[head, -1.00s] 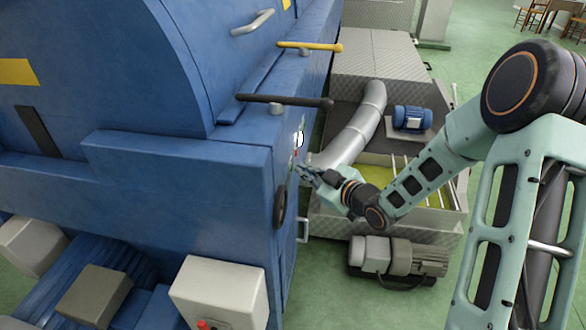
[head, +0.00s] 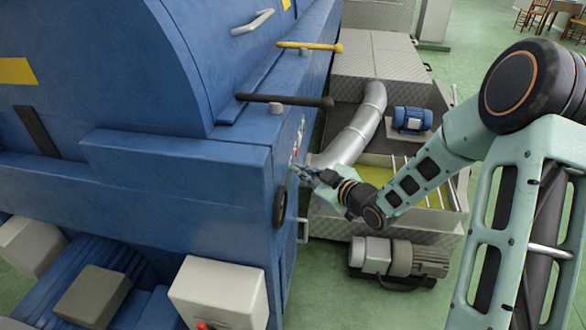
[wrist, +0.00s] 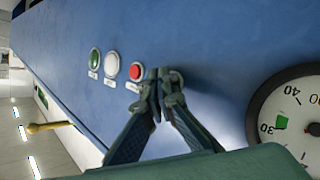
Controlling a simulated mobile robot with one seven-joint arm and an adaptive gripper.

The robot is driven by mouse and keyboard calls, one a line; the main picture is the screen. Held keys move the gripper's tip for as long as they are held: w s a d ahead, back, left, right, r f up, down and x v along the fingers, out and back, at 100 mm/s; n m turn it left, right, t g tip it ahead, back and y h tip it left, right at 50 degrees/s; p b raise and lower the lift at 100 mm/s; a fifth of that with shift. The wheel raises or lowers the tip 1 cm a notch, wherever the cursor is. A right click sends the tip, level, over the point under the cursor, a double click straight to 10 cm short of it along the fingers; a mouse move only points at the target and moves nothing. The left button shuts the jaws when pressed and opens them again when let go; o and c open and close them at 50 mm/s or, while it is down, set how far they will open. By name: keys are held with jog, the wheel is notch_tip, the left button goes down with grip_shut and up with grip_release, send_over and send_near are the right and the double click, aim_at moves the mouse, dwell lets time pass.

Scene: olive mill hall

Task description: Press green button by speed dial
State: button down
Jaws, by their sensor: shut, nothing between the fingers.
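The green button (wrist: 95,60) is at the far left of a row of three round buttons on a blue panel in the wrist view. A white button (wrist: 111,64) and a red button (wrist: 136,71) sit to its right. A round dial (wrist: 290,115) with a dark rim and a green mark is at the right edge, partly cut off. My gripper (wrist: 158,76) is shut and empty, its tips just right of the red button; contact cannot be told. In the head view my gripper (head: 297,170) is beside the machine's end face, seen nearly edge-on.
The blue machine (head: 180,165) fills the left. A black-handled lever (head: 285,100) and a yellow-handled lever (head: 310,47) stick out above the panel. A silver duct (head: 358,130) and a grey motor (head: 400,257) are near my arm.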

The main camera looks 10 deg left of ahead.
jog(key=shift+d, duration=0.75)
jog(key=shift+s+d+p, duration=0.15)
jog(key=shift+d+p, duration=0.2)
jog(key=shift+d, duration=2.15)
